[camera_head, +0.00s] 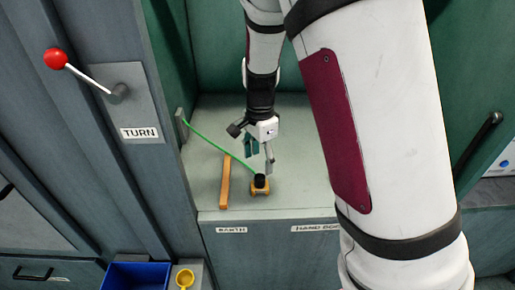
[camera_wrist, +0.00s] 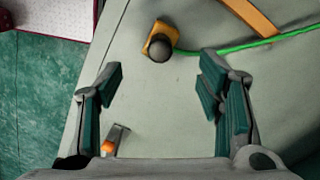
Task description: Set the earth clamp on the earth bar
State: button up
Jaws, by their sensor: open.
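The earth clamp is an orange-brown block with a round black knob (camera_head: 260,181). It sits on the grey-green worktop near its front edge, with a green cable attached. The earth bar (camera_head: 225,183) is a flat orange-brown strip left of the clamp, apart from it. In the wrist view the clamp (camera_wrist: 171,35) is at top centre and the bar (camera_wrist: 250,14) at the top right. My gripper (camera_head: 260,156) is open and empty, just above and behind the clamp. In the wrist view its green-padded fingers (camera_wrist: 161,85) are spread wide, with the clamp beyond their tips.
The green cable (camera_head: 205,143) runs from the left wall across the bar to the clamp. A small metal piece with an orange part (camera_wrist: 115,141) lies near the left finger.

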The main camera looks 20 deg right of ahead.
aim_at(260, 176)
notch_tip(260, 176, down, 10)
jog(key=shift+f+b, duration=0.1)
jog(key=shift+b, duration=0.4)
grip_shut()
jog(key=shift+r+p, duration=1.8)
jog(key=shift+r, duration=0.85)
